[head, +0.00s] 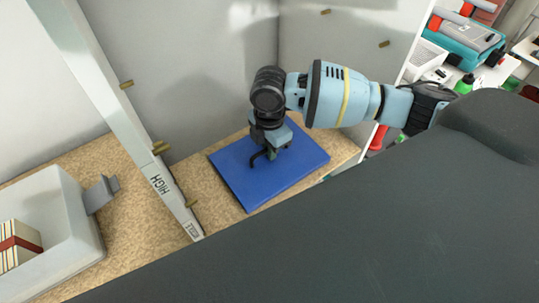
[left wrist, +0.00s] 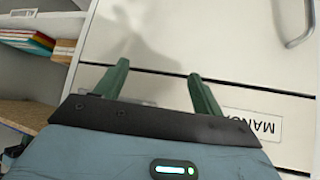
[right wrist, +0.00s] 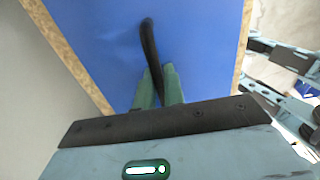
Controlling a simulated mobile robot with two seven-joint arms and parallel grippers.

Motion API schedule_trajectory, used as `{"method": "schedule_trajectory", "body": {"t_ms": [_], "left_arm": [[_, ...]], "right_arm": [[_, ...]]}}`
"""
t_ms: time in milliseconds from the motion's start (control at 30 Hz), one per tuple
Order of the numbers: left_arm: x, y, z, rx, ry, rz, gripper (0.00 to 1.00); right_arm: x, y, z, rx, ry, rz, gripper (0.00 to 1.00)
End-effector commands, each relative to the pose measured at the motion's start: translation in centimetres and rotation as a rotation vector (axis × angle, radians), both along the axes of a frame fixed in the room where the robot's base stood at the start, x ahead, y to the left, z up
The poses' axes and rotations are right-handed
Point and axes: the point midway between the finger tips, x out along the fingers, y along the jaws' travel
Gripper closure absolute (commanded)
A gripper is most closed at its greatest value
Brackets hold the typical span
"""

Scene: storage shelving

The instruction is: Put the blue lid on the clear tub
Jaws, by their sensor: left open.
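The blue lid (head: 300,160) is a flat blue panel over the speckled shelf board, right of the upright post in the head view. I cannot tell whether it touches the board. My right gripper (head: 270,153) is above its middle, pointing down. In the right wrist view the fingers (right wrist: 159,85) are close together on the lid's black handle (right wrist: 148,40). The clear tub (head: 82,222), whitish and see-through with a grey clip, stands at the lower left of the head view. My left gripper (left wrist: 158,82) is open and empty, seen only in the left wrist view.
A striped box (head: 18,245) is in the tub. A post (head: 120,120) marked HIGH stands between tub and lid. Pale panels wall the shelf behind the lid. The left gripper faces a white front with a label (left wrist: 250,125) and a handle (left wrist: 300,30).

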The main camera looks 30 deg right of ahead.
Motion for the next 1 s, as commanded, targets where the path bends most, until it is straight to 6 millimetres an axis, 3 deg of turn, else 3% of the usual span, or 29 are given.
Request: {"method": "schedule_trajectory", "body": {"t_ms": [367, 800, 1000], "left_arm": [[0.0, 0.0, 0.1, 0.000, -0.001, 0.000, 0.31], [0.7, 0.0, 0.8, 0.000, -0.020, 0.001, 0.31], [0.8, 0.1, 0.9, 0.002, -0.024, -0.001, 0.31]], "right_arm": [[0.1, 0.0, 0.5, 0.001, -0.003, 0.000, 1.00], [0.1, 0.0, 7.9, 0.001, -0.004, 0.000, 1.00], [0.0, 0.0, 9.8, 0.001, -0.002, 0.001, 1.00]]}}
